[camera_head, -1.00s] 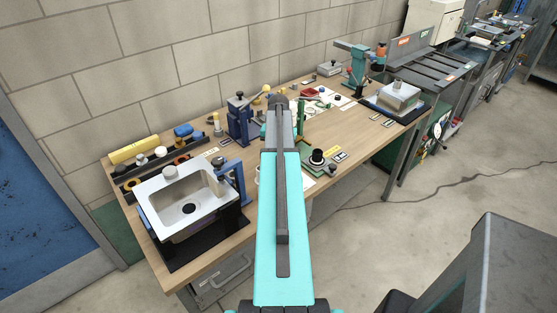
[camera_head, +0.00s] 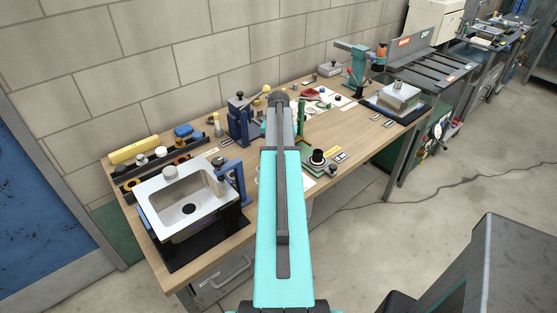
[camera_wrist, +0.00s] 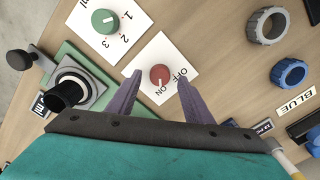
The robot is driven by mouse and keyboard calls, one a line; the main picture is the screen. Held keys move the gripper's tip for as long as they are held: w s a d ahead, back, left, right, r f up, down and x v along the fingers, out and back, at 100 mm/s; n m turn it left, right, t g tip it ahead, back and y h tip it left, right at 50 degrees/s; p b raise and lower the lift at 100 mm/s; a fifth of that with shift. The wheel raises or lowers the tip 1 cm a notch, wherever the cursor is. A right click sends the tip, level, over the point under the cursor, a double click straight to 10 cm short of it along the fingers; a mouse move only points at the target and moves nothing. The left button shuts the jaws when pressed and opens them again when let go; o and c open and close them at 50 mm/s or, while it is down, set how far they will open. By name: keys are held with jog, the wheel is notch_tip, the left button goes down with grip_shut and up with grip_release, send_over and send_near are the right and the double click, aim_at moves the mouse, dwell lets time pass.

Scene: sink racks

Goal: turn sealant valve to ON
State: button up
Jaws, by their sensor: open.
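In the wrist view a red knob (camera_wrist: 159,74) sits on a white plate (camera_wrist: 172,48) marked OFF and ON. The ON label is on the lower side of the knob and OFF is to its right. A light mark shows on the knob, but its exact direction is hard to read. My gripper (camera_wrist: 160,78) is open, with its two purple fingers on either side of the knob in the picture. I cannot tell how high the fingertips are above it. In the head view my arm hides the gripper.
A green knob (camera_wrist: 105,21) on a 1-2-3 plate is at upper left in the wrist view. A black cylinder fixture (camera_wrist: 68,90) is at left; grey (camera_wrist: 266,25) and blue (camera_wrist: 288,73) rings are at right. A sink (camera_head: 188,204) stands on the bench's left.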

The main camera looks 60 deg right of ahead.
notch_tip(320, 180, up, 13)
jog(key=b, duration=0.2)
jog(key=shift+f+b, duration=0.2)
jog(key=shift+b, duration=0.1)
dwell(0.3)
dwell(0.5)
